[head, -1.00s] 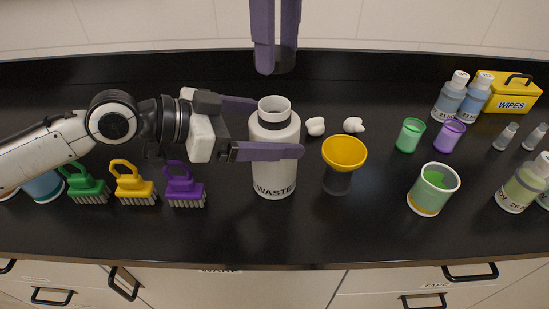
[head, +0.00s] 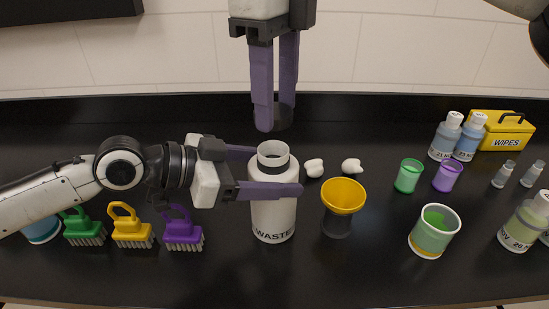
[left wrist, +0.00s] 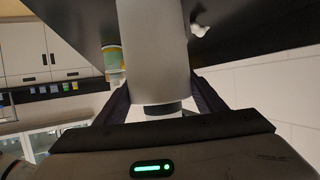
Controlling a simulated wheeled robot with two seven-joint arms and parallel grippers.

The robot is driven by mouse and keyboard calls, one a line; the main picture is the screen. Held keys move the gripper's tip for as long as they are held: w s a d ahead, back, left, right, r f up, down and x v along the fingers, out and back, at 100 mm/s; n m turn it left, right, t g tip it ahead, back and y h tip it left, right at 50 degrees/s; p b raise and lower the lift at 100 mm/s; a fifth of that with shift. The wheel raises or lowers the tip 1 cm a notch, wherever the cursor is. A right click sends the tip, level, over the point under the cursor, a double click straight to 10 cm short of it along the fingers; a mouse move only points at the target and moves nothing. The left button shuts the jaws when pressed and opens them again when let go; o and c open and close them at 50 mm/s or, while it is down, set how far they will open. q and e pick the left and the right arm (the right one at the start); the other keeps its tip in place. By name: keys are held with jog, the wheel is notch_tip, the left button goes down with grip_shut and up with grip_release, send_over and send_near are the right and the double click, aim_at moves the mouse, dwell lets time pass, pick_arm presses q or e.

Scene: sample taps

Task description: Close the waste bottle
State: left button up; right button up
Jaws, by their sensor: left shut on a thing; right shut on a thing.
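The white waste bottle (head: 273,215), labelled WASTE, stands upright on the dark bench with its mouth open. My left gripper (head: 277,172) is shut on the bottle's upper body from the left, one finger on each side. The bottle's grey body also fills the middle of the left wrist view (left wrist: 153,50), between the fingers. My right gripper (head: 274,122) points down above and behind the bottle mouth. It is shut on a dark cap (head: 284,115), partly hidden by its fingers. The cap is apart from the bottle.
A yellow funnel (head: 343,196) on a dark stand is close to the bottle's right. Two white crumpled pieces (head: 314,168) lie behind it. Brushes, including a purple one (head: 182,232), stand at the left. Cups, bottles and a yellow wipes box (head: 502,131) stand at the right.

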aim_at(276, 111)
jog(key=shift+f, duration=1.7)
jog(key=shift+f, duration=0.1)
jog(key=shift+f, duration=0.8)
jog(key=shift+f, duration=0.55)
